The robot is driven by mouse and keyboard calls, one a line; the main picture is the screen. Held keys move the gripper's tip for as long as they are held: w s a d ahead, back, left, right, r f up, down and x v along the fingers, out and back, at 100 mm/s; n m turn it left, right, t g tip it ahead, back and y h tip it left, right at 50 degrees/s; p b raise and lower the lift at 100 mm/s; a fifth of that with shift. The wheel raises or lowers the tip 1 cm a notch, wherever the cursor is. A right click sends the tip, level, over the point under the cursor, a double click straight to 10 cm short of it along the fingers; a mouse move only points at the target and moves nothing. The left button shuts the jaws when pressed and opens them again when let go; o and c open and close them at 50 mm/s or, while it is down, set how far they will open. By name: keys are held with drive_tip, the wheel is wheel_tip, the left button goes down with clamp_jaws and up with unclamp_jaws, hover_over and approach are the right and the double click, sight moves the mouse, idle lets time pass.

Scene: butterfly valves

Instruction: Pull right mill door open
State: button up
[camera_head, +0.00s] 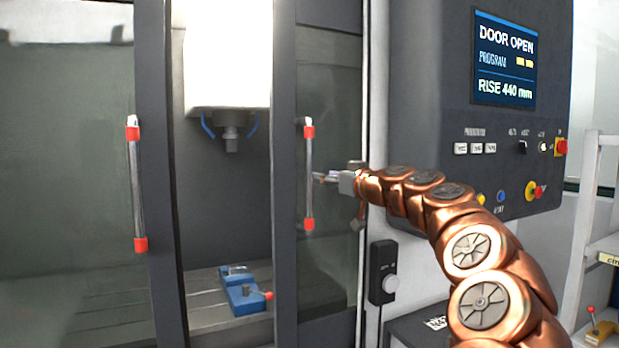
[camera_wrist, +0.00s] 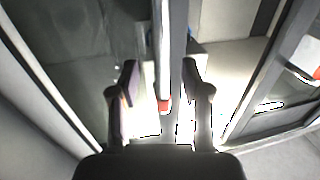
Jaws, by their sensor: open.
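The right mill door (camera_head: 340,240) is a dark-framed glass panel with a vertical silver handle (camera_head: 309,180) that has red end caps. My gripper (camera_head: 321,178) is just right of this handle in the head view, at about its mid-height. In the wrist view my gripper (camera_wrist: 160,78) is open, with one finger on each side of a pale upright bar (camera_wrist: 165,45) that has a red part near its lower end; it looks like the handle. I cannot tell whether either finger touches it.
The left mill door (camera_head: 70,180) has a similar handle (camera_head: 137,185). Between the doors is a gap showing the spindle (camera_head: 231,135) and a blue vise (camera_head: 245,293). The control panel (camera_head: 510,110) reads "DOOR OPEN" and "RISE 440 mm". A shelf rack (camera_head: 595,210) stands at right.

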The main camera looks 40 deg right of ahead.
drive_tip(key=w+p, duration=0.2)
drive_tip(key=w, duration=0.5)
drive_tip(key=shift+w+d+p, duration=0.2)
drive_tip(key=shift+d+p, duration=0.1)
drive_tip(key=shift+d, duration=0.1)
clamp_jaws()
idle(0.4)
